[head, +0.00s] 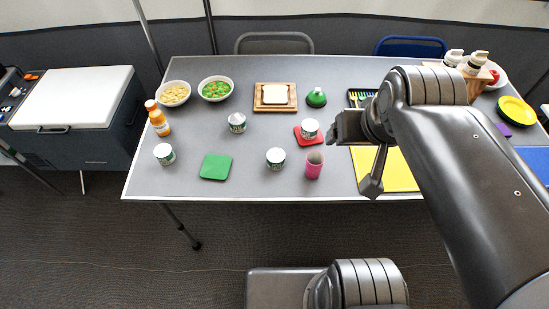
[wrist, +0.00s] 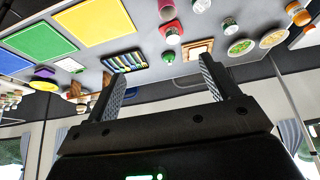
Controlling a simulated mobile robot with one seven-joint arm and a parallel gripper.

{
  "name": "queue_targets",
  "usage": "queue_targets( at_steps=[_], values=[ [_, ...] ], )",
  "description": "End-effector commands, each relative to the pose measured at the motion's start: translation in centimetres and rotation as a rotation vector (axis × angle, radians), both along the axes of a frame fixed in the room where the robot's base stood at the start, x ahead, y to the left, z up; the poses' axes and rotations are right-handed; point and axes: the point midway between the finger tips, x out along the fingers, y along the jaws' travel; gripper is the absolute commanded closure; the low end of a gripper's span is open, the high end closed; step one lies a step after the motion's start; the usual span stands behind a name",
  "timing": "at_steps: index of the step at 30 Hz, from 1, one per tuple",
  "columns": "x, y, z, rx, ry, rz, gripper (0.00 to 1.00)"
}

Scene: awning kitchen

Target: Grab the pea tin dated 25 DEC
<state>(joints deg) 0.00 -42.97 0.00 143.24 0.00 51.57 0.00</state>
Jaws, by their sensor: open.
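Several small white-and-green tins stand on the grey table (head: 255,185). In the head view one tin (head: 164,154) is at the left near the front edge, one (head: 237,122) is farther back, one (head: 275,158) is near the front middle. Another tin (head: 309,129) stands on a red mat. Their dates are too small to read, so I cannot tell which is dated 25 DEC. My gripper (head: 336,128) is above the table, right of the tin on the red mat. In the wrist view my gripper (wrist: 160,85) is open with nothing between its fingers.
A pink cup (head: 314,165) stands close to the front middle tin. A green mat (head: 216,167) lies at the front left. An orange bottle (head: 157,118), two bowls and a bread board (head: 261,107) are behind. A yellow mat (head: 398,172) lies at the right under my arm.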

Motion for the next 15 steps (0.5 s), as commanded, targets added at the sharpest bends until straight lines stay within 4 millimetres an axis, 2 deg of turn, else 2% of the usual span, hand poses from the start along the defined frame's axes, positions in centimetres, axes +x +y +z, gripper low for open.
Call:
queue_targets(
  at_steps=[4,7,15],
  values=[
    [0.3,0.1,-0.1,0.002,0.006,0.0,0.19],
    [1.3,0.4,-0.3,0.009,0.026,-0.001,0.19],
    [7.0,2.4,-2.8,0.037,0.132,-0.02,0.19]
  ],
)
